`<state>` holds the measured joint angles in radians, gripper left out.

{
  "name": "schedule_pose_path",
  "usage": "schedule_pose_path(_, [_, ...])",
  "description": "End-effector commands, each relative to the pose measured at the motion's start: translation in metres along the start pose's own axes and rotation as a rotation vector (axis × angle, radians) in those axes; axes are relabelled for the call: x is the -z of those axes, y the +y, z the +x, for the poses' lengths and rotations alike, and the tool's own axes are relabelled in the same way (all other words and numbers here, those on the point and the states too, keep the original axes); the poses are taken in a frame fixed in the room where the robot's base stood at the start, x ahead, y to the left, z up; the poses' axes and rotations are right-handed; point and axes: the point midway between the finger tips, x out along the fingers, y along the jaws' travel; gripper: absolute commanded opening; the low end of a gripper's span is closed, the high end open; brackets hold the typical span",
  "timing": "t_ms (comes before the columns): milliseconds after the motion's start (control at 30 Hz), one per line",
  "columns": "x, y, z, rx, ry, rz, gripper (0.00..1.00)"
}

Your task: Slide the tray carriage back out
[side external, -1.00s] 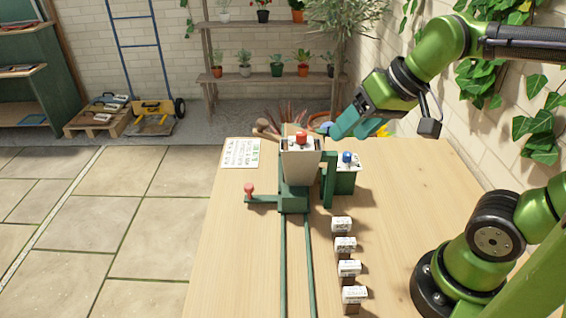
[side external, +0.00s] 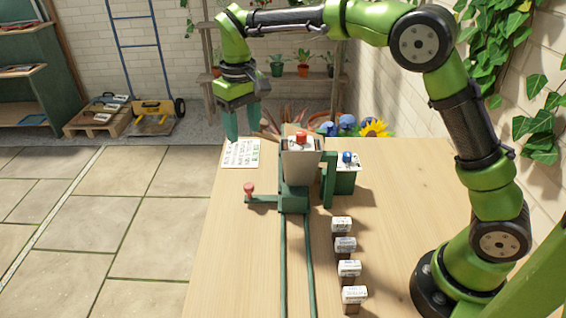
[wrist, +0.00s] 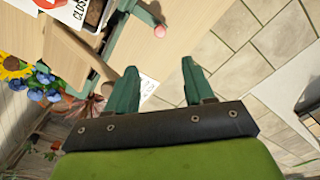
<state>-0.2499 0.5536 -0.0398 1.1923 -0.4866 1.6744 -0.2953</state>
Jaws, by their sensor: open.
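The green carriage rails (side external: 297,265) run along the wooden bench towards the dispenser. A green arm with a pink knob (side external: 249,188) sticks out to the left at the far end of the rails; the knob also shows in the wrist view (wrist: 159,31). The carriage itself is mostly hidden under the pale hopper (side external: 301,160) with its red button. My gripper (side external: 241,122) is raised beyond the bench's far left, fingers pointing down, open and empty. In the wrist view my gripper (wrist: 160,85) shows a clear gap between its fingers, apart from the knob.
A green box with a blue button (side external: 346,170) stands right of the hopper. Several labelled blocks (side external: 347,244) line the rails' right side. A printed sheet (side external: 240,153) lies at the far left corner. Blue flowers and a sunflower (side external: 374,128) stand behind the bench.

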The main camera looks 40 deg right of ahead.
Motion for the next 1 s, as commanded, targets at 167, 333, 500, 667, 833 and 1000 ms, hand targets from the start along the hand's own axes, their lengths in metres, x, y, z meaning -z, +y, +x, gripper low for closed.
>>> schedule_pose_path(167, [-0.001,0.0,0.032,-0.001,-0.005,0.0,0.53])
schedule_pose_path(333, [-0.001,0.0,0.07,0.0,-0.005,0.0,0.53])
schedule_pose_path(500, [-0.002,0.0,0.107,0.0,-0.004,0.002,0.53])
schedule_pose_path(667, [-0.001,0.0,0.136,0.001,-0.002,0.002,0.53])
schedule_pose_path(833, [-0.001,0.0,0.154,0.002,0.0,0.001,0.53])
schedule_pose_path(1000, [-0.001,0.0,0.16,0.002,0.0,0.002,0.53])
